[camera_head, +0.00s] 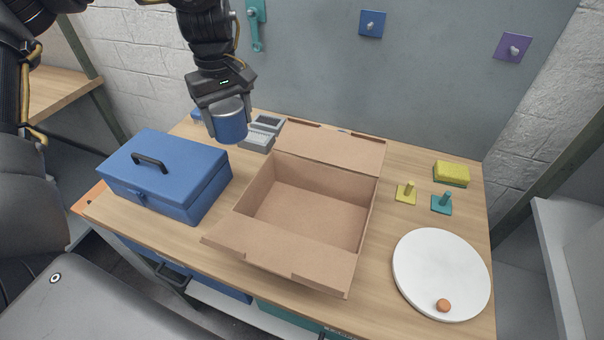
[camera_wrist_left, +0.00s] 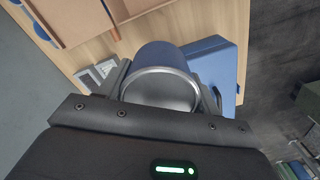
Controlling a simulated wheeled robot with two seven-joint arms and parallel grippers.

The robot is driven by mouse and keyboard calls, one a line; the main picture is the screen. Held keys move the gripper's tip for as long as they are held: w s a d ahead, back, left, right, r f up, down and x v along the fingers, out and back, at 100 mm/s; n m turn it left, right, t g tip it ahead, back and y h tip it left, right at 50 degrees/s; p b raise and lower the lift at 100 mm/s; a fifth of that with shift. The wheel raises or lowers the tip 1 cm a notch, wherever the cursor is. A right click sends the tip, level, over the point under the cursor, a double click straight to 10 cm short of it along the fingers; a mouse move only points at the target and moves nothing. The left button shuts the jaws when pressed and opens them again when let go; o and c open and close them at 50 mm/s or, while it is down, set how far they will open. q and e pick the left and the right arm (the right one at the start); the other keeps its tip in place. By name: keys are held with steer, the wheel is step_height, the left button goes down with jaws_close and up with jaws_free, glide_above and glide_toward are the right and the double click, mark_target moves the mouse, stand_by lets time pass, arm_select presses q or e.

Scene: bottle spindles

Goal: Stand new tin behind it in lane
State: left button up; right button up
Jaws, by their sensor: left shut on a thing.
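A blue tin (camera_head: 231,126) with a silvery rim is held by my left gripper (camera_head: 228,110), above the back left of the wooden table. In the left wrist view the tin (camera_wrist_left: 158,55) sits between the fingers, its round metal end (camera_wrist_left: 160,90) facing the camera. The gripper is shut on its sides. A small blue thing (camera_head: 197,115) shows behind the gripper at the table's back left edge, mostly hidden; I cannot tell what it is. I cannot make out a lane or a second tin for certain. My right gripper is not in view.
An open cardboard box (camera_head: 312,205) fills the table's middle. A blue toolbox (camera_head: 165,180) stands left, a grey device (camera_head: 258,138) behind. Right are yellow (camera_head: 406,194) and teal (camera_head: 442,205) pegs, a sponge (camera_head: 451,173), and a white disc (camera_head: 435,265) with an orange piece (camera_head: 443,305).

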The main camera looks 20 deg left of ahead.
arm_select(q)
steer(key=shift+d+f, duration=0.1)
steer(key=shift+f, duration=0.8)
step_height(320, 180, down, 11)
steer(key=shift+f+b, duration=0.15)
steer(key=shift+b, duration=0.45)
steer(key=shift+f, duration=0.4)
step_height(320, 180, down, 3)
steer(key=shift+f, duration=0.6)
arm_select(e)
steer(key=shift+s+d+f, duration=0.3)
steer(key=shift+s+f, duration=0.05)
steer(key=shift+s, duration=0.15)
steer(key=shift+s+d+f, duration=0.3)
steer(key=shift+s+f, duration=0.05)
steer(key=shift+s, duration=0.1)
arm_select(q)
steer(key=shift+r, duration=0.1)
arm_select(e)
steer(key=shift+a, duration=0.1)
